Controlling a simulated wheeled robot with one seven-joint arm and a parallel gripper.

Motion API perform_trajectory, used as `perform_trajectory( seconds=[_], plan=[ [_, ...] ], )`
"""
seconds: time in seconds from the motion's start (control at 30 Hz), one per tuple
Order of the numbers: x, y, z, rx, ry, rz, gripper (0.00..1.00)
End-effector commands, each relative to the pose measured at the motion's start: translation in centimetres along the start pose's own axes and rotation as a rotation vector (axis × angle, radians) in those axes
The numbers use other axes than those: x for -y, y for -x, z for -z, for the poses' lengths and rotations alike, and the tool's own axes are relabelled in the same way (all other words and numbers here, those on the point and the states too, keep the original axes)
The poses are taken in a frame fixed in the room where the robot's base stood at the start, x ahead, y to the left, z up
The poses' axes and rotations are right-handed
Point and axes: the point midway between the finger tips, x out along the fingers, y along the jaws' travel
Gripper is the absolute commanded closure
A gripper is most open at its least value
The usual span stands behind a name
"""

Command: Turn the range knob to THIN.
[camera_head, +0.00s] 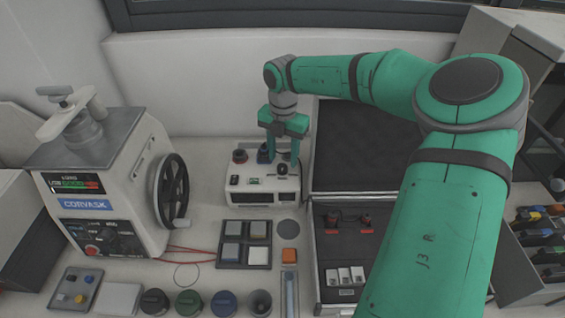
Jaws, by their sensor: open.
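A small white instrument box (262,198) stands on the bench below my gripper. Its top carries a red-marked dark part (240,156), a blue part (263,157) and a small dark part (282,169) that looks like a knob. I cannot tell for sure which of them is the range knob, and no THIN mark is readable. My green gripper (282,158) points down over the right side of this box, fingers apart, with the small dark part between or just behind them. Contact cannot be made out.
A mounting press (95,175) with a black handwheel (172,191) stands at the left. A tray of square samples (245,243) lies in front of the box. An open dark case (340,255) is at the right, near my arm. Several round jars line the front.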

Motion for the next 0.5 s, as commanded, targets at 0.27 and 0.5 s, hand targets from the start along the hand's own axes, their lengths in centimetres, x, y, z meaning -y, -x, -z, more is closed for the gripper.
perform_trajectory(
  seconds=[0.27,0.5],
  plan=[
    [-0.2,-3.1,0.1,0.000,0.004,0.001,0.55],
    [-0.2,-3.6,0.1,0.001,0.003,0.000,0.55]
  ],
)
